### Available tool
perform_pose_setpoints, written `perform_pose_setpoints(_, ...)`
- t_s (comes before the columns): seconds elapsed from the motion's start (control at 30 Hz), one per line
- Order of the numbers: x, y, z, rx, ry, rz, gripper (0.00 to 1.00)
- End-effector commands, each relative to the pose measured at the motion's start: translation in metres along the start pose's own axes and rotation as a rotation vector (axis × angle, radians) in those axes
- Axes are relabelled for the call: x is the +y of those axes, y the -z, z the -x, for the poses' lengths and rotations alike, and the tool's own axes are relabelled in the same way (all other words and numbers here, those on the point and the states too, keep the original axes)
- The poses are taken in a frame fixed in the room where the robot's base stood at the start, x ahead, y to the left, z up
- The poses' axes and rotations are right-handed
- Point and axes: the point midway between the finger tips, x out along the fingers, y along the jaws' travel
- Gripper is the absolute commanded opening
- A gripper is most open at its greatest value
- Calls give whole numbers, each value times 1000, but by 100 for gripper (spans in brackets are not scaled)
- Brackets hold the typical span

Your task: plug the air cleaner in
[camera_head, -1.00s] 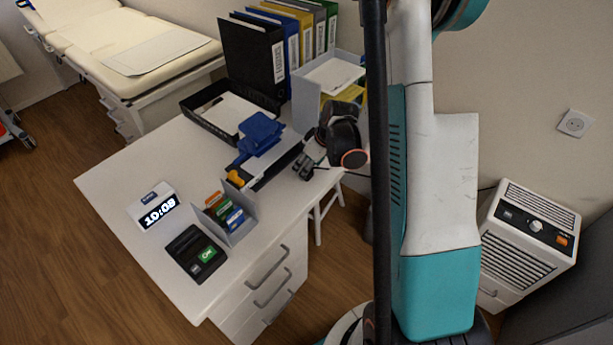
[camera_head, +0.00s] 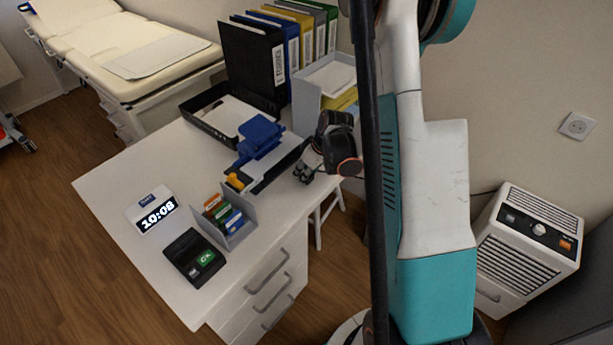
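The air cleaner (camera_head: 527,246) is a white box with louvred grilles and a dark control panel, on the floor by the wall at the right. A white wall socket (camera_head: 577,126) is above it, and its face looks empty. A thin dark cable (camera_head: 484,192) runs from behind the air cleaner toward my arm, which hides its further course. I cannot make out a plug. My gripper (camera_head: 306,172) is over the desk's right back edge, far left of the socket. Its dark fingers are small and blend with a pale patch there, so their opening is unclear.
My arm hides the space between desk and air cleaner. A dark surface fills the lower right.

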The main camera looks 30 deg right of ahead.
Motion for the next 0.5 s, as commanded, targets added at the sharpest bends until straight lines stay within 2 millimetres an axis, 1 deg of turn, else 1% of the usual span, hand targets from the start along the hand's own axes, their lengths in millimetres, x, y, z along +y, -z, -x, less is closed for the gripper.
perform_pose_setpoints(0.17,0,1,3,0,0,0,12)
perform_pose_setpoints(0.27,0,4,9,0,0,0,12)
perform_pose_setpoints(0.37,0,8,20,0,0,0,12)
perform_pose_setpoints(0.5,0,18,45,0,0,0,12)
